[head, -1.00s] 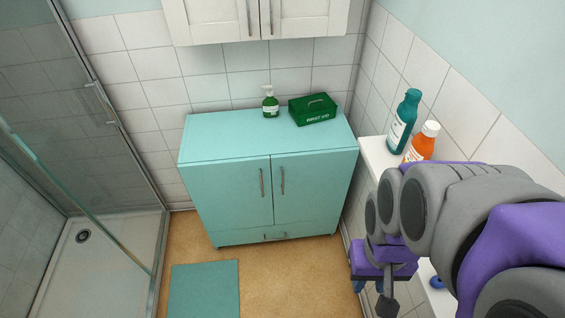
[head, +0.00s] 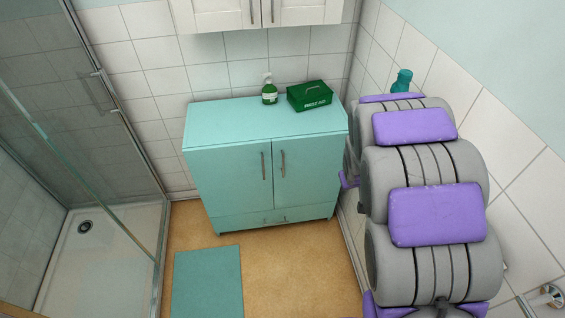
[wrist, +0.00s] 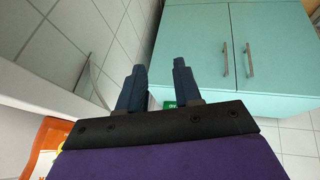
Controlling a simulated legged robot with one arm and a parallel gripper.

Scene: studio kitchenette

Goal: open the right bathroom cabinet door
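The teal floor cabinet (head: 225,112) stands against the tiled back wall with both doors shut. Its right door (head: 308,180) has a vertical metal handle (head: 283,163) near the middle seam. The left door (head: 228,180) has a matching handle. In the wrist view, which looks inverted, the right door (wrist: 190,35) is on the left, with its handle (wrist: 226,60). My gripper (wrist: 158,72) has its two dark fingers apart, with nothing between them, short of the cabinet and to the side of the handle. In the head view my arm hides the gripper.
A green soap bottle (head: 269,93) and green first aid box (head: 309,96) stand on the cabinet. A white wall cabinet (head: 215,14) hangs above. A teal bottle (head: 403,80) shows behind my arm; an orange bottle (wrist: 45,145) is near my gripper. Glass shower panels are left; the floor in front is open.

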